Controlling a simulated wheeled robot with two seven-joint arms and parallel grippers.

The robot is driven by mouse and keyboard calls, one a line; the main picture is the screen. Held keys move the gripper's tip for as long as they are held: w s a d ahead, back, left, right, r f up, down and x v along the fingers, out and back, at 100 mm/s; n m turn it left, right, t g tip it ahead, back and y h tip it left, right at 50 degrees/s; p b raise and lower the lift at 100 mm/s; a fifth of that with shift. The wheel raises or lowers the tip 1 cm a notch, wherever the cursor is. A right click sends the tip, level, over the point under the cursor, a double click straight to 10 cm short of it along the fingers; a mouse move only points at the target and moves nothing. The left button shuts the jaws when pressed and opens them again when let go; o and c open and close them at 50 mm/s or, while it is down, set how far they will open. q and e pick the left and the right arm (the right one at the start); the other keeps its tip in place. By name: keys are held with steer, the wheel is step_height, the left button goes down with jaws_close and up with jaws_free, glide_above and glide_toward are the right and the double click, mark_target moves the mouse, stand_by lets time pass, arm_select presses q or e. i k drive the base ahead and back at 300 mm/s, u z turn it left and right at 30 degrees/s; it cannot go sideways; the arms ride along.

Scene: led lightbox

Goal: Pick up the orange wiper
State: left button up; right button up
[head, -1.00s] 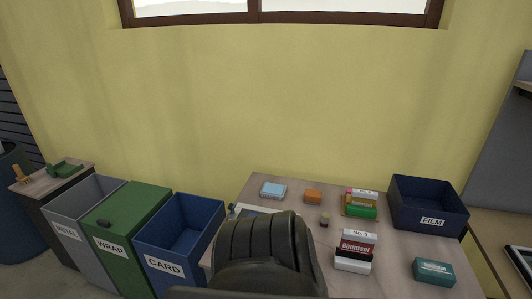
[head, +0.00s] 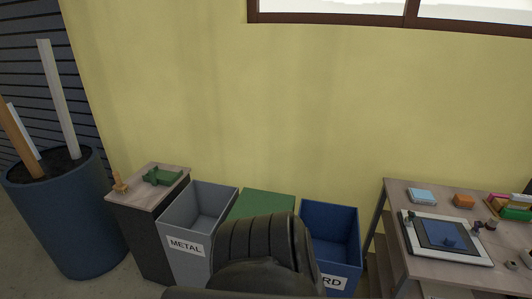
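A small orange upright item with a wider foot (head: 119,184), which looks like the orange wiper, stands at the left edge of a narrow cabinet top (head: 145,197) in the head view. It is too small to make out in detail. An orange block (head: 463,201) lies on the table at the right. Neither of my grippers is in view.
A green tray-like item (head: 162,177) lies on the cabinet. Grey METAL (head: 186,246), green (head: 262,203) and blue (head: 330,213) bins stand to its right. A large blue planter (head: 65,225) is on the left. The table (head: 405,190) at the right holds a framed board (head: 448,255).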

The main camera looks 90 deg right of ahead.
mark_target(460, 201)
steer(key=z, duration=0.05)
steer(key=i, duration=0.45)
steer(key=z, duration=4.9)
